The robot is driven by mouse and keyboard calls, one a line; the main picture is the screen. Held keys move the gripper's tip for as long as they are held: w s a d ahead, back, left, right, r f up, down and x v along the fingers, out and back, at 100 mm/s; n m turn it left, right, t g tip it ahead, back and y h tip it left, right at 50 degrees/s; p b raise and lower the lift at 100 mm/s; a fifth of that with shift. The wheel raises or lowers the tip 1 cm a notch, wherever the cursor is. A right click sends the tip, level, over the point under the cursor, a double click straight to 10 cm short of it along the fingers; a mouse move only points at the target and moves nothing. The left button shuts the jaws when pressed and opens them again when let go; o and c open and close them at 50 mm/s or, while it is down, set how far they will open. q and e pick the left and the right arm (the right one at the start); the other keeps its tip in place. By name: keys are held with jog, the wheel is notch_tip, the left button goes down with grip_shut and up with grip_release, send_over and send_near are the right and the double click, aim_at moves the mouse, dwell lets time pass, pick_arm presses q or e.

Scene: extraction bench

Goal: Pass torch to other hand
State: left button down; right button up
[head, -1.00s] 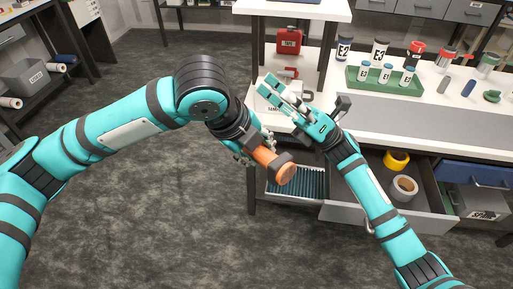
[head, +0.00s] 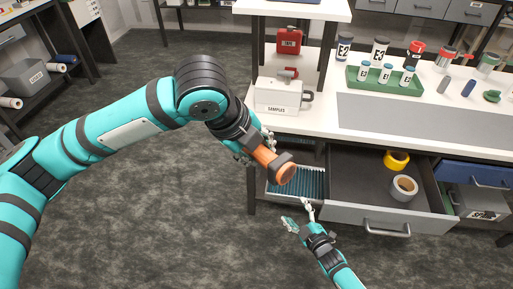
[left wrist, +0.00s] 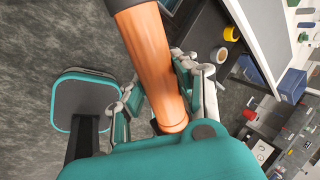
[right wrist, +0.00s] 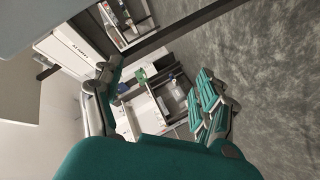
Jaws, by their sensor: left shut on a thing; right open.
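The torch (head: 264,156) has an orange body with a black collar and an orange end. My left gripper (head: 256,147) is shut around its body and holds it in the air in front of the open drawer, its head end tilted down to the right. In the left wrist view the orange torch body (left wrist: 150,55) runs between the fingers of my left gripper (left wrist: 158,95). My right gripper (head: 299,214) is open and empty, below and slightly right of the torch, apart from it. In the right wrist view its fingers (right wrist: 160,100) are spread with nothing between them.
An open drawer (head: 345,215) holds a yellow tape roll (head: 397,160) and a pale tape roll (head: 404,188). A SAMPLES box (head: 277,97) and a green tray (head: 357,86) with small bottles stand on the bench.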

jog(key=s+d+f+m+g+h, duration=0.35)
jog(key=s+f+m+g, duration=0.3)
jog(key=s+f, duration=1.35)
jog(key=s+d+f+m+g, duration=0.1)
jog(key=s+f+g, duration=0.1)
jog(key=s, duration=0.6)
jog(key=s+d+f+m+g, duration=0.1)
jog(key=s+f+m+g, duration=0.1)
jog(key=s, duration=0.7)
jog(key=s+d+f+m+g+h, duration=0.1)
jog(key=s+f+g, duration=0.2)
jog(key=s, duration=0.5)
jog(key=shift+s+d, duration=0.15)
jog(key=shift+s, duration=0.15)
